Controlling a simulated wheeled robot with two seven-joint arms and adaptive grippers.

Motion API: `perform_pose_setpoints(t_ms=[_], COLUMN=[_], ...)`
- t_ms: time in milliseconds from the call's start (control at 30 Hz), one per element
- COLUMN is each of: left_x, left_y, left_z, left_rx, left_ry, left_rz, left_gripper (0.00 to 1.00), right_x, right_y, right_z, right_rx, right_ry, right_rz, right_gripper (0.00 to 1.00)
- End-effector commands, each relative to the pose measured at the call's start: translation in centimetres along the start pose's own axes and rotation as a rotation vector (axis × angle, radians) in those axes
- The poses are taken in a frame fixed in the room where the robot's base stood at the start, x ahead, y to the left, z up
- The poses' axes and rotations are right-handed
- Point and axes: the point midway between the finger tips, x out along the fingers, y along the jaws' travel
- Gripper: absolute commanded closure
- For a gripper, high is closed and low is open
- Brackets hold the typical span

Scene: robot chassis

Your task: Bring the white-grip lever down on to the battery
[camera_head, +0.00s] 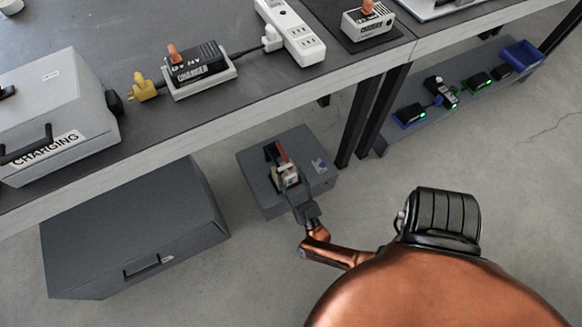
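A grey low box (258,192) stands on the floor below the bench edge, in the middle of the view. On its top sits a dark block with a red part (280,152), perhaps the battery. A small whitish piece (285,176) is just in front of it; it may be the lever's white grip, but it is too small to be sure. My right gripper (298,192), on a copper arm from the lower right, reaches this piece. Its fingers overlap the piece, so contact and opening cannot be told. My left gripper is not in view.
The bench (215,118) overhangs behind the box, carrying a charger (204,83), a power strip (292,30) and a grey case (60,100). A dark cabinet (140,230) stands left of the box. Dark bench legs (356,115) rise behind it. A lower shelf (450,115) holds small devices.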

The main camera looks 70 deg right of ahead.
Motion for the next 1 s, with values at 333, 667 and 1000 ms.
perform_pose_setpoints(t_ms=[333,667,1000], left_x=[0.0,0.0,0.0], left_y=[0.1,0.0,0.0], left_z=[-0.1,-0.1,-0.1], left_rx=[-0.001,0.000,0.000], left_ry=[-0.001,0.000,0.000], left_rz=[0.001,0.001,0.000], left_gripper=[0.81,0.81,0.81], right_x=[-0.3,-6.3,-11.3], right_y=[0.0,-0.1,-0.1], right_z=[-0.1,0.0,0.0], right_rx=[0.001,0.001,0.000], right_ry=[0.005,0.000,0.002], right_rz=[0.001,-0.001,-0.001], right_gripper=[0.52,0.52,0.52])
